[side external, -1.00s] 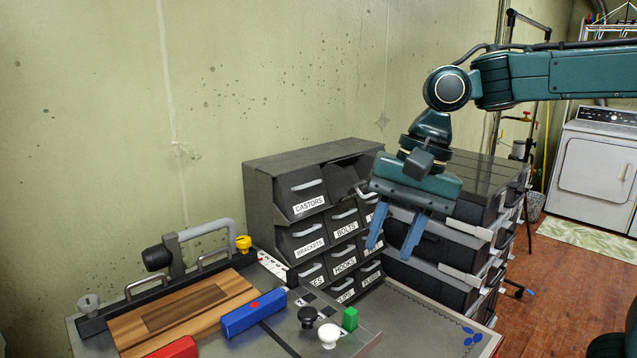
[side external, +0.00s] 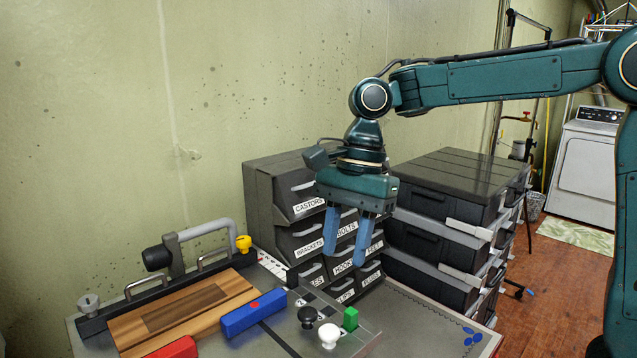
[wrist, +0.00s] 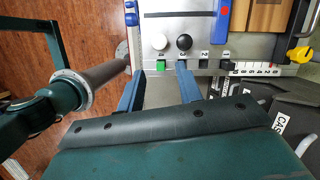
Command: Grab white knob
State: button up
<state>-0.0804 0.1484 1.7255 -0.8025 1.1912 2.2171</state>
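Labelled drawers (side external: 309,241) stand behind my gripper, with dark stacked cases (side external: 440,225) to the right. A blue block (side external: 253,313), a red block (side external: 175,349) and a wooden board (side external: 180,312) lie left of the knobs. The table's right part (side external: 425,325) is mostly clear.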

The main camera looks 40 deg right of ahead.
send_over(331, 328)
jog(key=d, duration=0.1)
jog(key=shift+w+d+f, duration=0.1)
jog(key=shift+f, duration=1.95)
jog(key=shift+w+d+f, duration=0.1)
jog(key=shift+f, duration=1.9)
jog(key=shift+x, duration=2.6)
jog(key=c, duration=0.6)
